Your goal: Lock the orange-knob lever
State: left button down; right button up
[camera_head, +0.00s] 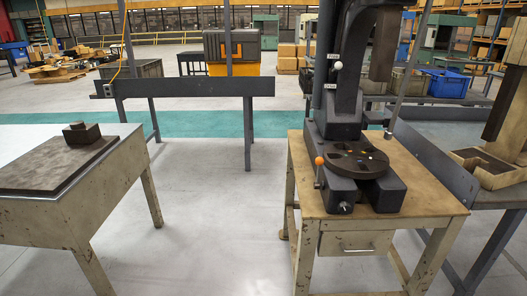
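The orange-knob lever (319,163) stands at the left side of the dark arbor press, low beside the round plate. Its orange ball is at the top and a short rod runs down toward the press base. The lever looks roughly upright; I cannot tell its lock state. The arbor press (342,128) stands on a wooden-topped table (422,190). Its round plate (355,163) has several holes and small coloured marks. A second lever with a white knob (337,66) sits higher on the column. Neither of my grippers is in view, and nothing touches the orange-knob lever.
A worn table (50,215) at the left carries a dark slab (55,165) with small blocks. Clear grey floor (215,215) lies between the two tables. A dark rail barrier (195,88) stands behind. Another bench (505,180) is close on the right.

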aim_at(319, 161)
jog(key=u, duration=0.25)
jog(key=i, duration=0.7)
jog(key=z, duration=0.75)
jog(key=i, duration=0.55)
jog(key=z, duration=0.7)
